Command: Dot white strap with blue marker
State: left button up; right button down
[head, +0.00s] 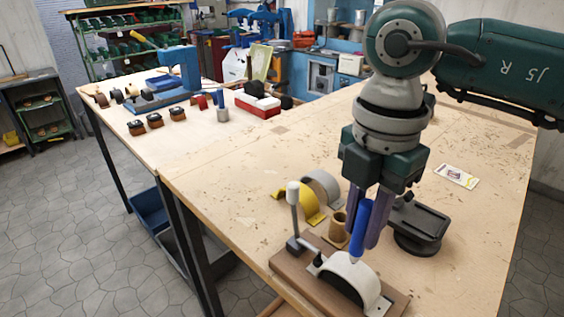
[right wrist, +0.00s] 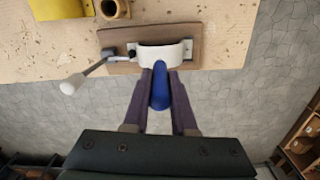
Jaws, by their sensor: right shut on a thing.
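The white strap (head: 367,279) is a curved band arched over a brown wooden board (head: 284,262) near the table's front edge; it also shows in the right wrist view (right wrist: 176,54). A toggle clamp (head: 294,220) with a white knob stands at its left end. My right gripper (head: 364,232) is shut on the blue marker (head: 361,222), holding it nearly upright, tip down, over the strap. The tip is at or just above the strap's top; I cannot tell if it touches. The marker shows between the fingers in the right wrist view (right wrist: 160,90). My left gripper is not in view.
A brown cup (head: 338,228), a yellow strap (head: 311,213) and a grey strap (head: 326,183) stand behind the board. A dark device (head: 424,220) is right of the gripper. A card (head: 457,177) lies farther right. The table's right side is mostly clear.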

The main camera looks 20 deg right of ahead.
aim_at(369, 202)
jog(key=shift+f+b, duration=0.55)
jog(key=shift+f, duration=0.1)
dwell(0.7)
jog(key=shift+r, duration=0.1)
jog(key=shift+r+p, duration=0.55)
jog(key=shift+p, duration=0.05)
notch_tip(369, 202, up, 6)
jog(key=p, duration=0.5)
jog(key=shift+f, duration=0.1)
